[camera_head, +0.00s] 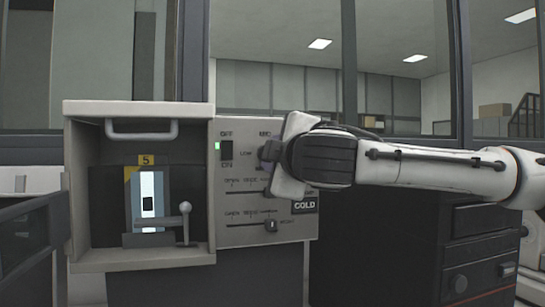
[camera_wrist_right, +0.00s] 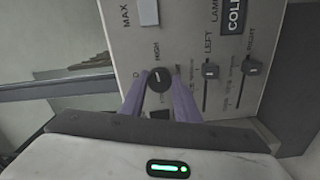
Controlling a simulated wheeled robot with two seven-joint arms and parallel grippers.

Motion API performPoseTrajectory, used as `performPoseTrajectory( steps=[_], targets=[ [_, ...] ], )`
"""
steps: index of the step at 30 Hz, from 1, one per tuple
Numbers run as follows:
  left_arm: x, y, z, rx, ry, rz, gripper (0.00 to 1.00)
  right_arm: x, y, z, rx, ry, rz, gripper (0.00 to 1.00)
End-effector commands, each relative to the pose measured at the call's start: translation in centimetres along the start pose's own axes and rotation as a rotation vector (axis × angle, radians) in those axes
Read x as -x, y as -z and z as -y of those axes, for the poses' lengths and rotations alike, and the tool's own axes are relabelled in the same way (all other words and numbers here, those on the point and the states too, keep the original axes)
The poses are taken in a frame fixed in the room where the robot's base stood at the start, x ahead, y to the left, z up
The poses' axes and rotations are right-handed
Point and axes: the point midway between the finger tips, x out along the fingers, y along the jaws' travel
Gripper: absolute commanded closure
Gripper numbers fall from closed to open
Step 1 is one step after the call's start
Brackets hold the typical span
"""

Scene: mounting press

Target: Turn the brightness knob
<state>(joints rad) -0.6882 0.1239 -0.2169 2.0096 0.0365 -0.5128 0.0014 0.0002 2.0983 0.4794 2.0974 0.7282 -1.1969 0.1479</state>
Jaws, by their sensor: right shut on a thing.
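The brightness knob (camera_wrist_right: 159,76) is a round dark dial with a pale pointer mark, on the grey control panel (camera_wrist_right: 190,22). In the right wrist view it sits between the two purple fingers of my right gripper (camera_wrist_right: 156,90), which is shut on it. In the head view my right gripper (camera_head: 272,153) reaches in from the right to the panel (camera_head: 240,205), and its hand hides the knob. My left gripper is in neither view.
An open-fronted press box (camera_head: 140,108) with a lit slide and a small lever (camera_head: 185,222) stands left of the panel. Two sliders (camera_wrist_right: 211,71) (camera_wrist_right: 252,68) sit beside the knob. An ON/OFF switch (camera_head: 227,151) and a COLD sign (camera_head: 305,205) are close by.

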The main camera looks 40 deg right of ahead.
Motion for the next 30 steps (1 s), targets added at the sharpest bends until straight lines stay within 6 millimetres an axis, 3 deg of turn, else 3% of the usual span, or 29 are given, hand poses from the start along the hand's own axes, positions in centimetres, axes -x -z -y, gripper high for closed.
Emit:
performPoseTrajectory(
  steps=[12, 13, 16, 25, 30],
  targets=[
    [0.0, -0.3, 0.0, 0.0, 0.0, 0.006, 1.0, 0.0, 0.0, 0.1, -0.009, 0.002, 0.0, 0.93],
    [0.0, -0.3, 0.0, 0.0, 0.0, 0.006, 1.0, 0.0, 0.0, 0.1, -0.01, 0.002, 0.0, 0.66],
    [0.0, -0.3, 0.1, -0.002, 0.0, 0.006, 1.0, 0.0, 0.0, 0.1, -0.009, 0.002, 0.0, 0.52],
    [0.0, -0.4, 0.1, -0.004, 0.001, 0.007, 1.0, 0.2, 0.0, 0.0, -0.008, 0.0, -0.001, 0.52],
    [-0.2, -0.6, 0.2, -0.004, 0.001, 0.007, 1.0, 2.1, 0.1, 0.0, -0.009, -0.003, -0.003, 0.52]
  ],
)
